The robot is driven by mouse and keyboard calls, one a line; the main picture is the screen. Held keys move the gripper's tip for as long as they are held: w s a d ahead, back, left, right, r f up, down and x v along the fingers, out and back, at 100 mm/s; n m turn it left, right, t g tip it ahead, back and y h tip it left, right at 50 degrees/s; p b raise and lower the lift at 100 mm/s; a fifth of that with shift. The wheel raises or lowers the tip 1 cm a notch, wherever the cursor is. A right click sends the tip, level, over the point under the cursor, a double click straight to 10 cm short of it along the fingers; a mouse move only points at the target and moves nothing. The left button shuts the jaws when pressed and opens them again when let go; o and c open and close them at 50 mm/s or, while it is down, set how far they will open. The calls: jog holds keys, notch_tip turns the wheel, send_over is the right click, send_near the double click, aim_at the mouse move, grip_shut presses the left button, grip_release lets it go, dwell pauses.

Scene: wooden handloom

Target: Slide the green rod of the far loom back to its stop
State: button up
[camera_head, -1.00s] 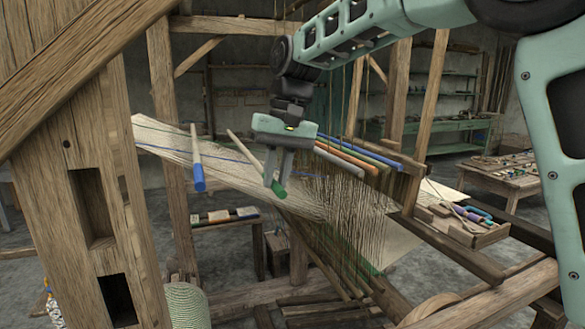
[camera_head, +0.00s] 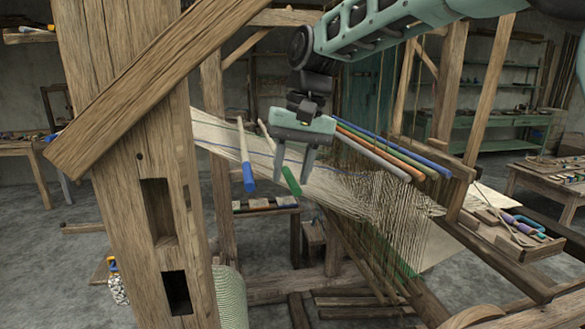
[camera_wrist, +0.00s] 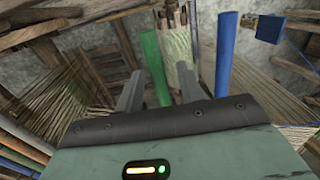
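The green rod (camera_head: 290,180) lies slanted over the pale warp of the loom, with a whitish far part and a green near end. It also shows in the wrist view (camera_wrist: 156,65), lengthwise between the two fingers and nearer the left one. My gripper (camera_head: 293,179) points down at the rod's green end, its fingers apart with gaps beside the rod. In the wrist view my gripper (camera_wrist: 160,95) is also open. I cannot tell how deep the rod sits between the fingers. The stop cannot be made out.
A blue-ended rod (camera_head: 248,175) lies left of the green rod and shows in the wrist view (camera_wrist: 225,55). Several coloured rods (camera_head: 380,150) lie to the right above hanging threads. A thick wooden post (camera_head: 140,190) stands at left. A wooden tray (camera_head: 520,240) is at right.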

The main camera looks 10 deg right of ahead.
notch_tip(320, 180, up, 12)
jog(key=d, duration=0.2)
jog(key=shift+d, duration=0.2)
jog(key=shift+f, duration=0.1)
jog(key=shift+d+m, duration=0.2)
jog(key=shift+m, duration=0.1)
jog(key=c, duration=0.8)
jog(key=d+m+y+p, duration=0.1)
jog(key=m, duration=0.1)
jog(key=d+f+m+y, duration=0.1)
jog(key=d+m, duration=0.1)
jog(key=m, duration=0.1)
jog(key=d+m+p, duration=0.1)
jog(key=d+m, duration=0.1)
jog(key=shift+w+d+f+m+g+y+p, duration=0.1)
jog(key=shift+d+f+m+g+y+p, duration=0.2)
jog(key=shift+f+m+g+y, duration=0.1)
grip_shut()
jog(key=d+f+m+y+p, duration=0.25)
jog(key=d+m, duration=0.25)
jog(key=m, duration=0.5)
jog(key=a+f+p, duration=0.2)
jog(key=a+f, duration=0.5)
jog(key=a, duration=0.3)
jog(key=shift+f+t, duration=0.35)
jog(key=shift+t, duration=0.05)
